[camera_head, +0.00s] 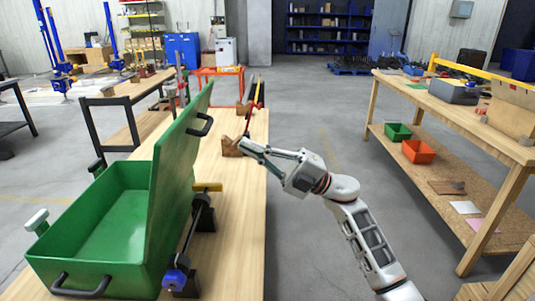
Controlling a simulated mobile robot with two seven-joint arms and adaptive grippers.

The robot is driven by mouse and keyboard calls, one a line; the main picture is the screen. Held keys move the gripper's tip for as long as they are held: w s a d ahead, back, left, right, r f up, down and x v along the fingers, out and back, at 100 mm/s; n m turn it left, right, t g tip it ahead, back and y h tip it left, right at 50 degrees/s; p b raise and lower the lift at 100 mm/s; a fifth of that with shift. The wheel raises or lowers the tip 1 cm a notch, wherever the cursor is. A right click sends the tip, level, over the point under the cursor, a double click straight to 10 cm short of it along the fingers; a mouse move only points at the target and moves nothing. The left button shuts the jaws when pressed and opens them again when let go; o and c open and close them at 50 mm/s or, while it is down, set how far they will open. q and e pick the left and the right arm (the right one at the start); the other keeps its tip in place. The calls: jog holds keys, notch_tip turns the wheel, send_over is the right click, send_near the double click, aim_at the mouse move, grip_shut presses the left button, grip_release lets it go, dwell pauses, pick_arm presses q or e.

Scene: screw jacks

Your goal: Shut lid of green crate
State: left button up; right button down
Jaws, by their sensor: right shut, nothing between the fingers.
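The green crate (115,258) stands at the left on a wooden bench. Its green lid (177,170) is raised nearly upright on the crate's right side, with a dark handle on its outer face. The crate's inside looks empty. My right gripper (246,143) is shut and empty, above the bench's right edge, to the right of the lid and apart from it. My left gripper is not in view.
A dark bar with a blue end (175,279) lies on the bench (236,235) right of the crate. A wooden block sits just behind my right gripper. The floor right of the bench is clear up to another workbench (455,118).

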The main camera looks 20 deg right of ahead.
jog(key=x, duration=0.6)
jog(key=shift+a+p, duration=0.3)
jog(key=shift+p, duration=0.05)
jog(key=shift+w+r, duration=0.15)
